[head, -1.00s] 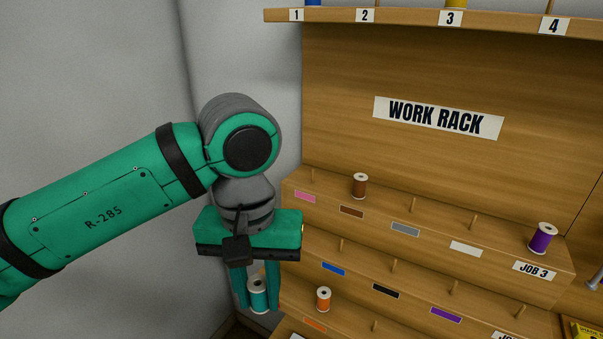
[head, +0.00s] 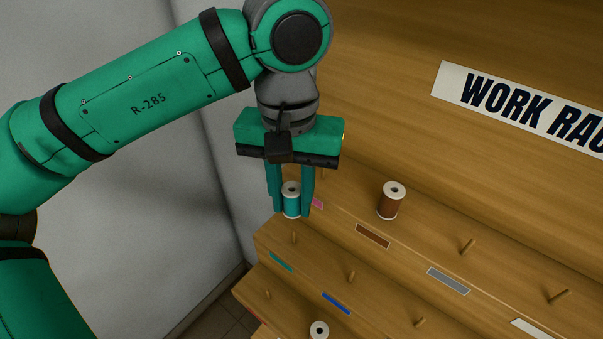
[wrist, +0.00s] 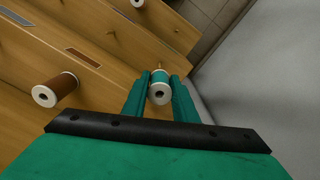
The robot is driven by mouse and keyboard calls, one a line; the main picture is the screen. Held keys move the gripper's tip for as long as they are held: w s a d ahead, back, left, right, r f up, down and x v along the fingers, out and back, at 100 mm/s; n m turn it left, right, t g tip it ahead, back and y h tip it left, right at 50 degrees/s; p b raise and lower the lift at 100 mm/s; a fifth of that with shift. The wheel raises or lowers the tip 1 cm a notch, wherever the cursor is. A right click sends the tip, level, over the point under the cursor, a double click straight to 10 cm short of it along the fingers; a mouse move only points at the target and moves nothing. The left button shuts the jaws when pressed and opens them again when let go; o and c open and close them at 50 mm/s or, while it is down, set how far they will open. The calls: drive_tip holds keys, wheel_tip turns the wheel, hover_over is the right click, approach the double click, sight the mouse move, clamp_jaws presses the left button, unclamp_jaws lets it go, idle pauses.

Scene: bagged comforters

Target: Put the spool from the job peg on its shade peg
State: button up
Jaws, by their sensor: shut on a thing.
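My gripper (head: 291,200) is shut on a teal spool (head: 291,201) with white ends and holds it upright. In the head view the spool appears above the left end of the rack, over an empty peg (head: 294,238) behind the teal label (head: 281,262). The wrist view shows the teal spool (wrist: 160,87) between the two fingers. The pink label (head: 317,203) is partly hidden by a finger. I cannot tell the exact height of the spool above the pegs.
A brown spool (head: 391,201) stands on the upper step behind the brown label (head: 373,236). Empty pegs stand by the blue label (head: 336,303) and grey label (head: 448,281). Another spool (head: 319,330) shows at the bottom edge. A grey wall (head: 200,180) is close on the left.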

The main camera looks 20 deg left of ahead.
sight(293, 232)
drive_tip(key=shift+w, duration=0.2)
drive_tip(key=shift+s, duration=0.1)
drive_tip(key=shift+f, duration=0.1)
drive_tip(key=shift+f, duration=2.5)
drive_tip(key=shift+s+f, duration=0.1)
drive_tip(key=shift+f, duration=2.2)
idle(1.2)
drive_tip(key=o, duration=1.7)
drive_tip(key=shift+o, duration=0.2)
